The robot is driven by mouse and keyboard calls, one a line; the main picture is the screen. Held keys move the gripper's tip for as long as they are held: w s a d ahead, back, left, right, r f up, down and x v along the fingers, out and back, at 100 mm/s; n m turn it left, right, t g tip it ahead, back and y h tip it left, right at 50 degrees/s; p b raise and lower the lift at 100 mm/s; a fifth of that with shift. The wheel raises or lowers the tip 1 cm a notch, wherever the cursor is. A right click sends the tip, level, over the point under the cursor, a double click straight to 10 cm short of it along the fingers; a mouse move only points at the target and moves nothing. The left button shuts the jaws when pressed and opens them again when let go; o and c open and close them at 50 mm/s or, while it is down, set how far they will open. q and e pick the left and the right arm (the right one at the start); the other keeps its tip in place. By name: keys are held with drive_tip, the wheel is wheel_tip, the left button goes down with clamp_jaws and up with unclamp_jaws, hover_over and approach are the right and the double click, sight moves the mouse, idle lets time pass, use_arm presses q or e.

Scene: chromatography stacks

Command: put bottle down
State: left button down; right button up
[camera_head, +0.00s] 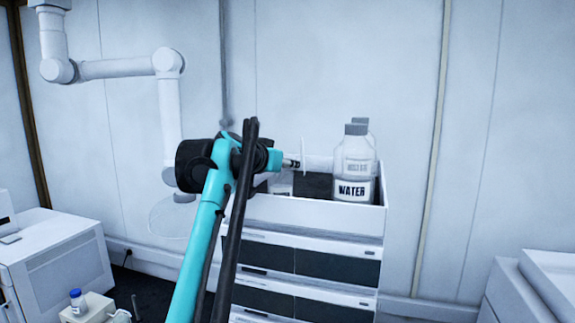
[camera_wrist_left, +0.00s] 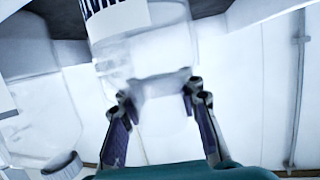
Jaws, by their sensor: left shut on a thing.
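My left gripper (camera_head: 292,162) is over the top tray of the chromatography stack (camera_head: 305,213). In the left wrist view its two fingers (camera_wrist_left: 160,100) are closed on either side of a clear bottle (camera_wrist_left: 165,55) with a white label in dark letters, only partly readable. In the head view the gripper and arm mostly hide this bottle. My right gripper is not in view.
In the left wrist view another large clear bottle (camera_wrist_left: 30,105) stands close on the left. A pale translucent shape (camera_head: 318,163) lies beside the gripper, unclear. A white jointed extraction arm (camera_head: 168,100) hangs at left. A blue-capped vial (camera_head: 77,300) stands at lower left.

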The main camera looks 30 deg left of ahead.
use_arm(q)
drive_tip(key=c, duration=1.1)
unclamp_jaws()
drive_tip(key=shift+s+d, duration=0.1)
drive_tip(key=shift+s, duration=0.05)
drive_tip(key=b+v, duration=0.2)
drive_tip(key=v, duration=1)
